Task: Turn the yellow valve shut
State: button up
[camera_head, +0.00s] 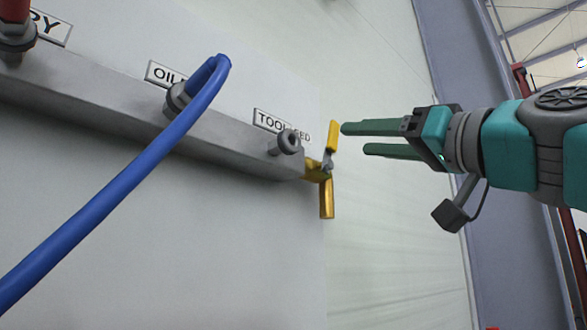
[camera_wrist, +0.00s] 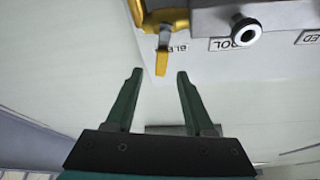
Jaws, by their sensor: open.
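The yellow valve (camera_head: 328,168) sits at the right end of a grey manifold bar, with one yellow arm pointing up and one pointing down. In the wrist view the yellow valve (camera_wrist: 162,62) is at the top, one arm end pointing toward the gap between my fingers. My gripper (camera_head: 354,139) is open and empty, just right of the valve's upper arm in the head view. In the wrist view my gripper (camera_wrist: 158,74) has its green fingers spread on either side of that arm's tip. Whether a finger touches the valve cannot be told.
The grey manifold bar (camera_head: 110,115) runs along a pale panel and carries several fittings. A blue hose (camera_head: 130,190) leaves one fitting and hangs to the lower left. A label reading "TOOL" (camera_wrist: 232,43) and a round port (camera_wrist: 246,30) are beside the valve. Right of the panel is open.

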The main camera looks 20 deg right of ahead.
aim_at(336, 137)
jog(key=p+x, duration=0.1)
jog(key=x, duration=0.6)
jog(key=shift+w+a+r, duration=0.1)
grip_shut()
dwell(0.3)
dwell(1.0)
